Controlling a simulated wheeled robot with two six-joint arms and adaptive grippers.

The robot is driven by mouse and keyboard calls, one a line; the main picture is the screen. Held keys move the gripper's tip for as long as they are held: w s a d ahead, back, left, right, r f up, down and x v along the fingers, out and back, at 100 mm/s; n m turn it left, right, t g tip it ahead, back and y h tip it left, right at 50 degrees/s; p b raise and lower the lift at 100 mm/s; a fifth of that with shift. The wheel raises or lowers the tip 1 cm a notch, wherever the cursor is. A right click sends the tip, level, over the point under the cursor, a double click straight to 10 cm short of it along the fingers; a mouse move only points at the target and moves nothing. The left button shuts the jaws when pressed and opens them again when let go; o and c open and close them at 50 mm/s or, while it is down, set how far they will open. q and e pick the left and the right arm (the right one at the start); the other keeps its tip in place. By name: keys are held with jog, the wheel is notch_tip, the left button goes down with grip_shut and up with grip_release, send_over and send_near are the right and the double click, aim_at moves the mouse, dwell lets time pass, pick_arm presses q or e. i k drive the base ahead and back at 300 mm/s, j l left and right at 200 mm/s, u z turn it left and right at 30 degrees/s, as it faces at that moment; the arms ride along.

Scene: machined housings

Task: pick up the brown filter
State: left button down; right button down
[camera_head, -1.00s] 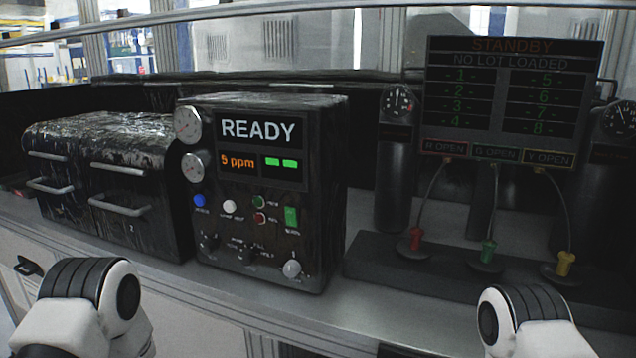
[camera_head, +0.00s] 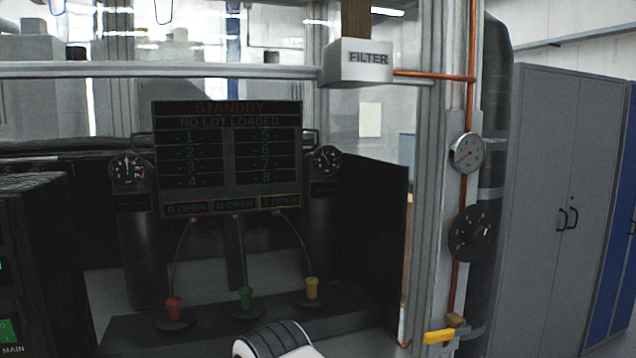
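A brown block (camera_head: 356,18), which looks like the brown filter, stands upright in a white holder marked FILTER (camera_head: 357,64). The holder sits on the horizontal rail in the upper middle of the view. The top of the block is cut off by the picture edge. Neither of my grippers is in view. Only a white and black link of one of my arms shows at the bottom middle, well below the holder.
A copper pipe (camera_head: 468,40) runs beside the holder and down a post with two gauges and a yellow valve handle (camera_head: 440,336). The STANDBY panel (camera_head: 228,150) and red, green and yellow plugs stand left. Grey cabinets (camera_head: 560,190) stand right.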

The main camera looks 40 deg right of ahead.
aim_at(356, 15)
jog(key=z, duration=2)
